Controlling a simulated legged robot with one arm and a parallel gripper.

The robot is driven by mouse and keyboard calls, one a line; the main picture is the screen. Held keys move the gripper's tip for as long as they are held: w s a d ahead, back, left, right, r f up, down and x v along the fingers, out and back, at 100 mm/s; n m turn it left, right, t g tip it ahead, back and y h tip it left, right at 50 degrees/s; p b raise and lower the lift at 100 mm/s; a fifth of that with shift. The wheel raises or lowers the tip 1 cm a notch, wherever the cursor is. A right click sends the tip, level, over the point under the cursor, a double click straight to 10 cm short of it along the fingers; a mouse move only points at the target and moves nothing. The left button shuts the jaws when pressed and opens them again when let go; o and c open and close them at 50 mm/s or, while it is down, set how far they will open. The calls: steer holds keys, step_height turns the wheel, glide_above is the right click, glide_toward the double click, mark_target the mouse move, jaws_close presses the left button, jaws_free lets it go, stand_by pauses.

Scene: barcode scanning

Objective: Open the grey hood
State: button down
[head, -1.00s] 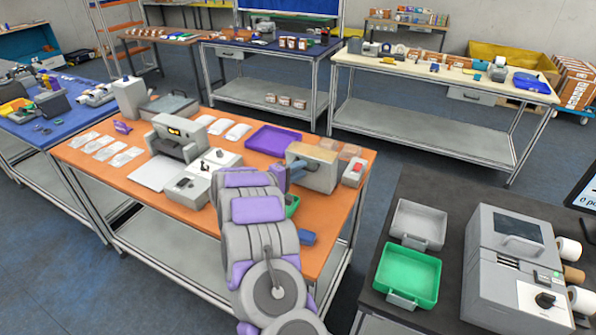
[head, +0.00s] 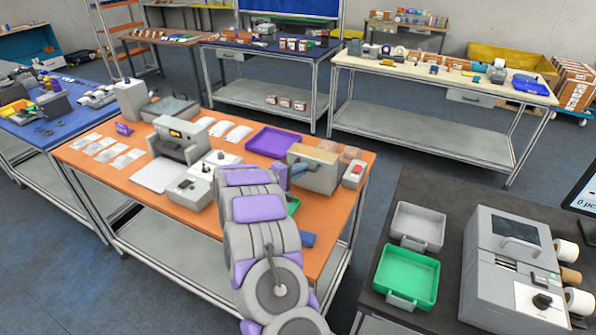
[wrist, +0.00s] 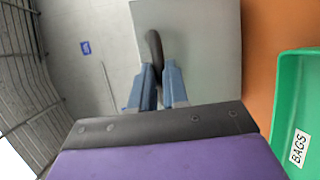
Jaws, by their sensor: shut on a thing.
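The grey hood (head: 318,174) is the boxy grey unit with a tan top panel on the right part of the orange table in the head view. In the wrist view its pale grey face (wrist: 205,55) fills the upper middle, with a dark curved handle (wrist: 154,45) on it. My gripper (wrist: 161,70) has its blue fingers shut on this handle. In the head view my gripper (head: 284,178) is at the left side of the unit, partly hidden by my own arm. I cannot see a gap that shows the hood open.
A green bin labelled BAGS (wrist: 297,115) is close to the right of my gripper in the wrist view. A purple tray (head: 273,140) lies behind the unit. A red-buttoned box (head: 353,175) stands at its right. The orange table's edge (head: 345,232) is near.

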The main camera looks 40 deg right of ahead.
mark_target(310, 157)
steer(key=shift+n+y, duration=0.3)
steer(key=shift+y, duration=0.5)
steer(key=d+r+p, duration=0.1)
steer(key=d, duration=0.1)
steer(key=w+d+r+p, duration=0.1)
steer(key=shift+w+d+r, duration=0.2)
steer(key=shift+d+r, duration=0.1)
steer(key=shift+d, duration=0.05)
steer(key=shift+w+d+r, duration=0.1)
steer(key=shift+d, duration=0.25)
steer(key=shift+a, duration=0.15)
steer(key=c, duration=1.1)
jaws_free()
steer(key=shift+r, duration=0.1)
steer(key=p+v, duration=0.1)
steer(key=v, duration=1.6)
steer(key=shift+w+p, duration=0.15)
steer(key=shift+p, duration=0.15)
steer(key=shift+a, duration=0.15)
